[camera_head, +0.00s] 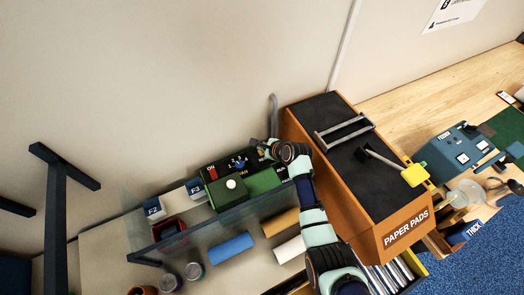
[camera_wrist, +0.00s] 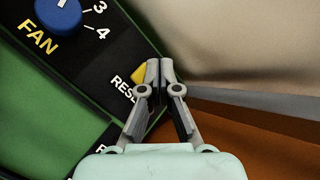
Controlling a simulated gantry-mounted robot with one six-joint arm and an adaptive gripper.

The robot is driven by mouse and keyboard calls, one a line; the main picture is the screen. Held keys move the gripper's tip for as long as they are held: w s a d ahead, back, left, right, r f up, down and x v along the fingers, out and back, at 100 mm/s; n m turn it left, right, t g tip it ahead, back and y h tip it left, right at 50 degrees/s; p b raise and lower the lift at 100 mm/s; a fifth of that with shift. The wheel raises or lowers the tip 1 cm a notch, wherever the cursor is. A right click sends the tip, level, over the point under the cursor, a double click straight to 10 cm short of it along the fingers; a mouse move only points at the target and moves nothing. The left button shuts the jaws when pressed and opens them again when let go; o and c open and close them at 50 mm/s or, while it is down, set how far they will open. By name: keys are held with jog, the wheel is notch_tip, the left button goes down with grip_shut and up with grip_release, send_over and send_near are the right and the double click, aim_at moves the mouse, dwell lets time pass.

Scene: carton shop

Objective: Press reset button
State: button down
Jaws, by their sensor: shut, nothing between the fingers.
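The yellow reset button (camera_wrist: 139,73) shows in the wrist view on a black panel (camera_wrist: 100,75), just left of my fingertips. The partly covered label "RESE" is beside it. My gripper (camera_wrist: 160,64) is shut and empty, its tips over the panel's right edge, close beside the button. I cannot tell whether they touch it. In the head view, my gripper (camera_head: 271,146) is at the right end of the green control box (camera_head: 263,182). The button is too small there to make out clearly.
A blue fan knob (camera_wrist: 58,14) is on the same panel. A red switch (camera_head: 212,172) is at its left end. A clear screen (camera_head: 210,232) stands in front of the box. The orange paper-pads case (camera_head: 335,180) stands close on the right.

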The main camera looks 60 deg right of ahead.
aim_at(263, 153)
notch_tip(263, 153, up, 5)
jog(key=p, duration=0.4)
jog(key=shift+p, duration=0.4)
dwell(0.4)
jog(key=w+a+r+n+t+y, duration=0.1)
jog(key=w+a+r+n, duration=0.35)
jog(key=a, duration=0.35)
jog(key=w+a+r+n, duration=0.35)
jog(key=a+n, duration=0.25)
jog(key=a, duration=0.2)
jog(key=w+a+r+n+t+y, duration=0.1)
jog(key=w+a+r+n, duration=0.3)
jog(key=a, duration=0.4)
jog(key=s+a+r+n, duration=0.3)
jog(key=a+n, duration=0.3)
jog(key=a, duration=0.2)
jog(key=s+a+r+n+t+y, duration=0.1)
jog(key=s+a+r+n, duration=0.2)
jog(key=a+r+n, duration=0.3)
jog(key=s+a+r+n+t+y, duration=0.1)
jog(key=s+a+r+n, duration=0.3)
jog(key=a, duration=0.5)
jog(key=shift+a+r+n, duration=0.35)
jog(key=shift+r+n, duration=0.3)
jog(key=shift+n, duration=0.3)
